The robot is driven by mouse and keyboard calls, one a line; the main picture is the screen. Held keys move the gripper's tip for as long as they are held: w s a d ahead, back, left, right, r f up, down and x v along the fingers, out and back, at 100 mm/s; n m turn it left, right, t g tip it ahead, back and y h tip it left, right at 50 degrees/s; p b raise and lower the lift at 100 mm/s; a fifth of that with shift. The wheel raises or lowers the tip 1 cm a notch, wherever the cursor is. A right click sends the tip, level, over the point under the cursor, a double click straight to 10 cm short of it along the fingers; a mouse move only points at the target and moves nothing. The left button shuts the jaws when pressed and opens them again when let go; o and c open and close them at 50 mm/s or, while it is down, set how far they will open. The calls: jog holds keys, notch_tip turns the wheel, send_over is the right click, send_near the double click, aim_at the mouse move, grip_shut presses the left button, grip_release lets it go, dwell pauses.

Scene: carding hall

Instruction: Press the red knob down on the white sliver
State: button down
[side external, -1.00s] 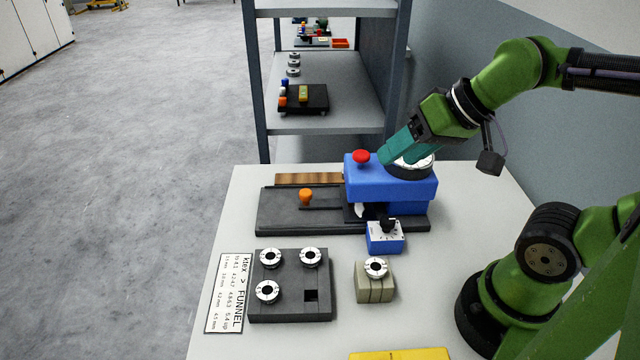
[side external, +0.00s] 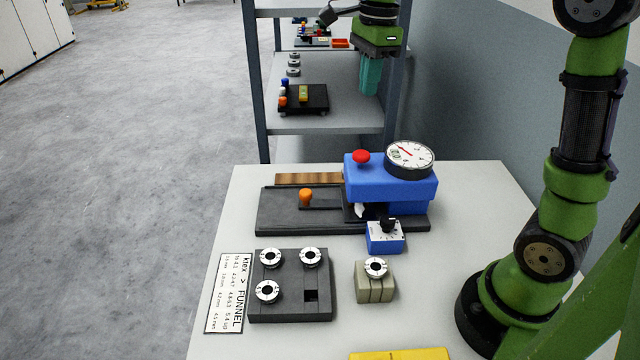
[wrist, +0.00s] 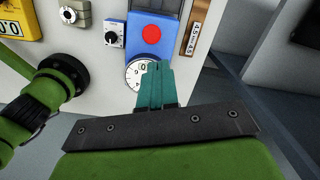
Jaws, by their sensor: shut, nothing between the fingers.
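The red knob (side external: 361,156) stands up on top of the blue gauge block (side external: 400,185), left of a round white dial (side external: 411,158). A bit of white sliver (side external: 360,210) shows at the block's lower front; the rest of it is hidden. My gripper (side external: 370,92) is raised well above the block and behind it in the picture, pointing down. Its teal fingers are together and hold nothing. In the wrist view the red knob (wrist: 151,34) lies beyond the closed fingertips (wrist: 157,66), which overlap part of the dial (wrist: 138,74). The gripper is apart from the knob.
The block sits on a dark base with an orange knob (side external: 306,196). In front are a small blue dial box (side external: 385,238), a beige block with a ring (side external: 375,285) and a dark tray (side external: 290,314) with several rings. A grey shelf rack (side external: 262,90) stands behind the table.

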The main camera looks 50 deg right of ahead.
aim_at(363, 153)
jog(key=m, duration=0.1)
jog(key=r+m, duration=0.1)
jog(key=m, duration=0.2)
jog(key=shift+s+a+r, duration=0.2)
jog(key=shift+s+r, duration=0.15)
jog(key=f, duration=1.4)
jog(key=shift+a, duration=0.35)
jog(key=shift+f, duration=0.1)
jog(key=shift+f, duration=0.95)
